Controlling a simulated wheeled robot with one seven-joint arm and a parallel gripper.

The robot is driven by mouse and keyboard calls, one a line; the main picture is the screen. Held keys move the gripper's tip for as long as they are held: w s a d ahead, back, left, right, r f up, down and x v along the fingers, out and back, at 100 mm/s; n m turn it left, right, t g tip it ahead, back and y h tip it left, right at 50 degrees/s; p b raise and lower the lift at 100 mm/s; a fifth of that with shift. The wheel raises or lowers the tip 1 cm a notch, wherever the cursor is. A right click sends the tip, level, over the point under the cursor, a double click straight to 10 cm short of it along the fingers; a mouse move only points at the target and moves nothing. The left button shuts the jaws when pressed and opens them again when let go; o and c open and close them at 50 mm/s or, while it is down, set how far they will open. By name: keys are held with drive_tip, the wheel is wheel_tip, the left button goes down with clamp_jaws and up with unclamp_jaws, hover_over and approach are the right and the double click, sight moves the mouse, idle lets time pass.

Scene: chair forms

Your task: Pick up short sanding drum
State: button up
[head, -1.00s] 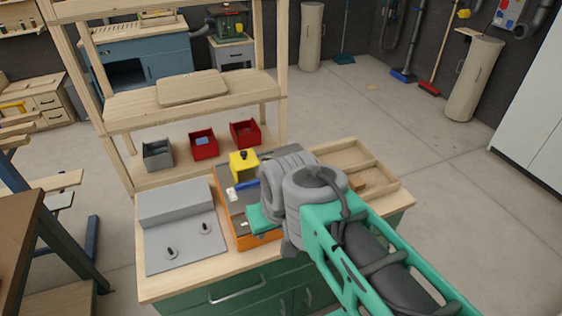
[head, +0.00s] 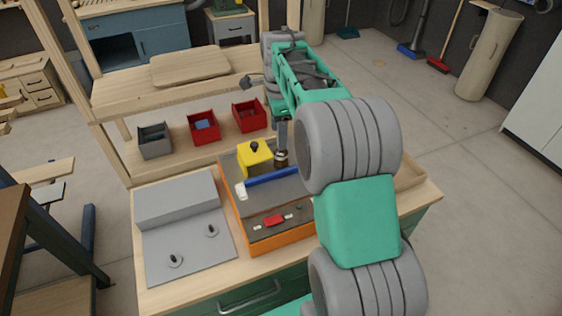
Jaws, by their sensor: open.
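A small brown and dark cylinder (head: 281,159), which looks like the short sanding drum, stands in the orange tray (head: 243,219) on the workbench, just right of a yellow block with a black knob (head: 255,158). My gripper (head: 281,148) points down directly above it, very close to its top. The gripper is open, but the fingers are small and dark here. I cannot tell whether they touch the cylinder or lie around it. My arm hides the right part of the tray.
A grey stepped plate with two pegs (head: 188,243) is at left. Red bins (head: 204,127) and a grey bin (head: 155,141) stand behind on the shelf unit.

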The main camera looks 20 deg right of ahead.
sight(281, 152)
drive_tip(key=f+m, duration=0.1)
drive_tip(key=f, duration=0.2)
drive_tip(key=w+f+p, duration=0.1)
drive_tip(key=f, duration=0.2)
drive_tip(key=d+f+m, duration=0.1)
drive_tip(key=f, duration=0.2)
drive_tip(key=shift+w+d+f+m+p, duration=0.1)
drive_tip(key=shift+w+f+m+p, duration=0.05)
drive_tip(key=shift+f+m+p, duration=0.2)
clamp_jaws()
idle(0.3)
